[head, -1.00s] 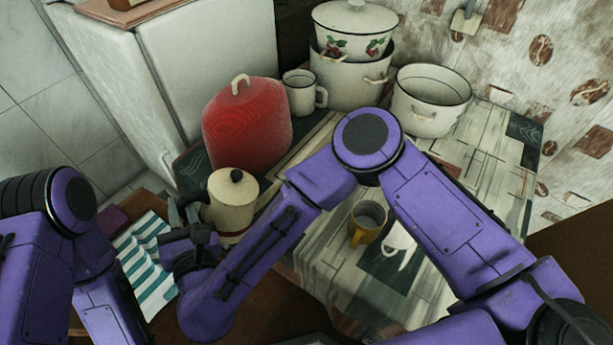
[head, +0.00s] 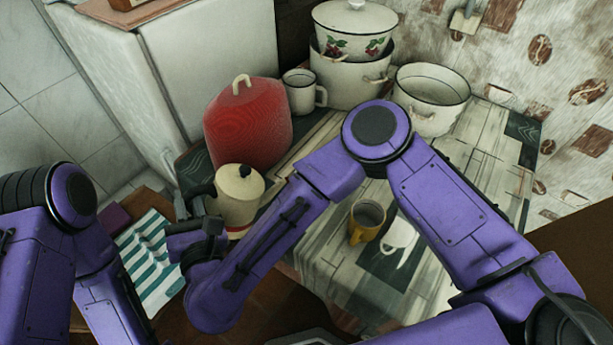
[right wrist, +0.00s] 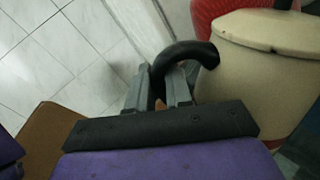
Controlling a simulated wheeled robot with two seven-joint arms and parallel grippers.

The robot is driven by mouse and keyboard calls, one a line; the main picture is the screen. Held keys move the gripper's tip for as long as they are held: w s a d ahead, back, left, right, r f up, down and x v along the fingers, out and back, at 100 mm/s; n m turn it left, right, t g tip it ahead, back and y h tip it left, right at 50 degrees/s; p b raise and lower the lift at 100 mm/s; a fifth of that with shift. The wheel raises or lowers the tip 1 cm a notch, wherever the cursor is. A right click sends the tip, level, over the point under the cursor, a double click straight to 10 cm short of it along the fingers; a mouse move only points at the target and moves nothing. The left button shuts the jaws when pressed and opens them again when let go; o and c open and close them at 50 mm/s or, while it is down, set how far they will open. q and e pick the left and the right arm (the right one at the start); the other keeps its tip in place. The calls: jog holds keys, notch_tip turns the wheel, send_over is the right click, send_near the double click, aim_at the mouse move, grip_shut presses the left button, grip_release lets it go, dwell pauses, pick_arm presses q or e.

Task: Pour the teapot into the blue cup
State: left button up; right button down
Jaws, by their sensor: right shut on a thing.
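The cream teapot (head: 236,207) has a dark knob on its lid and stands out left of the table's middle, tilted slightly right. My right gripper (head: 197,212) is at its left side. In the right wrist view the fingers (right wrist: 160,88) are shut on the teapot's black handle (right wrist: 186,53), beside the cream body (right wrist: 262,75). I see no cup that is clearly blue. A yellow-ochre mug (head: 366,222) stands on the table, right of my right forearm. The teapot's spout is not clear. My left arm shows at the left, but its gripper is out of view.
A red rounded cover (head: 247,125) stands behind the teapot. A white mug (head: 300,92), stacked pots (head: 350,78) and a wide white pot (head: 430,100) stand at the back. A white cup-like shape (head: 400,238) lies beside the yellow mug. A striped cloth (head: 150,255) is at left.

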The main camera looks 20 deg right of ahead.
aim_at(195, 190)
jog(key=shift+w+d+r+m+p, duration=0.15)
jog(key=shift+d+r+m+p, duration=0.25)
jog(key=shift+d+r+p, duration=0.3)
jog(key=shift+w+d+r+m+p, duration=0.1)
jog(key=shift+d+r+m+p, duration=0.35)
jog(key=shift+r, duration=0.35)
dwell(1.2)
jog(key=shift+n, duration=0.85)
jog(key=a+f+b, duration=0.1)
jog(key=f+b, duration=0.2)
jog(key=a+f+b, duration=0.1)
jog(key=f, duration=0.1)
jog(key=shift+s+a+b, duration=0.3)
jog(key=shift+s+b, duration=0.05)
jog(key=shift+a+f+n+b, duration=1.05)
jog(key=shift+a+f+n, duration=1.25)
jog(key=shift+n, duration=0.5)
jog(key=r+p, duration=0.2)
jog(key=r, duration=0.1)
jog(key=r+p, duration=0.1)
jog(key=shift+s+r, duration=0.3)
jog(key=shift+r, duration=0.1)
